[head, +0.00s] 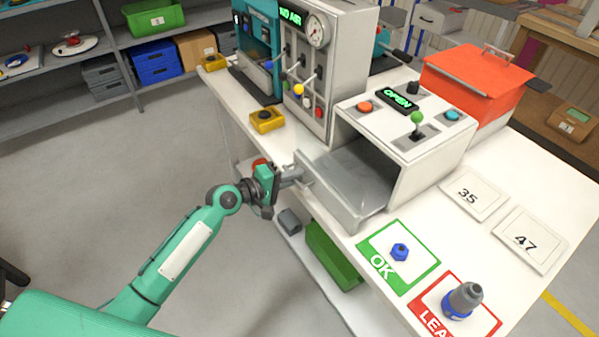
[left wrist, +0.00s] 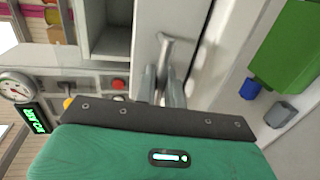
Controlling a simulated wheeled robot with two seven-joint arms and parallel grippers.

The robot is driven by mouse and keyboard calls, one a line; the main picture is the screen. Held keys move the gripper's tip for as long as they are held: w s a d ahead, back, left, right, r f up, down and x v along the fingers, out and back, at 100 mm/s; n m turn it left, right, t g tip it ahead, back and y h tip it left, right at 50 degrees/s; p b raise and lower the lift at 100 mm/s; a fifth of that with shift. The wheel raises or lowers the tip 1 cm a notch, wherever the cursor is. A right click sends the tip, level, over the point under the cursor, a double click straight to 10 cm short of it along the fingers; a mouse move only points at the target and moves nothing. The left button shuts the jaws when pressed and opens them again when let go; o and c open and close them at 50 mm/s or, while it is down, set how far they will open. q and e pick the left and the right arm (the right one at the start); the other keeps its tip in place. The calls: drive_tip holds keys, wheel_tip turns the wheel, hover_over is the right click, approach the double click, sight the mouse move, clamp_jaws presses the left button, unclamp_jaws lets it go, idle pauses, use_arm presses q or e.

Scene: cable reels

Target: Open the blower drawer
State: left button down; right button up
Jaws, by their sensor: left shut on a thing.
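The blower (head: 431,115) is a white box on the bench with a green "OPEN" display and a green-knobbed lever on top. Its grey metal drawer (head: 362,182) is pulled out of the front, and the inside of the tray shows empty. My left gripper (head: 289,176) is at the drawer's front and shut on the drawer handle (left wrist: 178,39). In the left wrist view the fingers (left wrist: 168,85) reach to the handle's bar. My right gripper is in neither view.
The OK mat (head: 409,289) holds a blue fitting, and the LEAK mat (head: 431,309) holds a grey and blue one. Cards 35 (head: 468,195) and 47 (head: 525,243) lie at the right. A gauge panel (head: 322,65) stands behind. A green bin (head: 333,259) sits below the bench.

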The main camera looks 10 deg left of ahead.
use_arm(q)
drive_tip(key=f+b+v, duration=0.2)
drive_tip(key=v, duration=1)
drive_tip(key=shift+s+f, duration=0.15)
drive_tip(key=shift+s, duration=0.05)
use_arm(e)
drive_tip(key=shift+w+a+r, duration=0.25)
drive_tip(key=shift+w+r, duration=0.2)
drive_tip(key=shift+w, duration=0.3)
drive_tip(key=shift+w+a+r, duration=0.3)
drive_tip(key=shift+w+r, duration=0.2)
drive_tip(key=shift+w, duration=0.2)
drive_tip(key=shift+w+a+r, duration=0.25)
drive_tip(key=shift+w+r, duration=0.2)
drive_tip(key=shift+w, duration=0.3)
use_arm(q)
drive_tip(key=shift+a, duration=0.15)
drive_tip(key=c, duration=1.7)
unclamp_jaws()
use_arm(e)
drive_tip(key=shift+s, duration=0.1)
use_arm(q)
drive_tip(key=shift+b+v, duration=1.75)
drive_tip(key=shift+v, duration=5.1)
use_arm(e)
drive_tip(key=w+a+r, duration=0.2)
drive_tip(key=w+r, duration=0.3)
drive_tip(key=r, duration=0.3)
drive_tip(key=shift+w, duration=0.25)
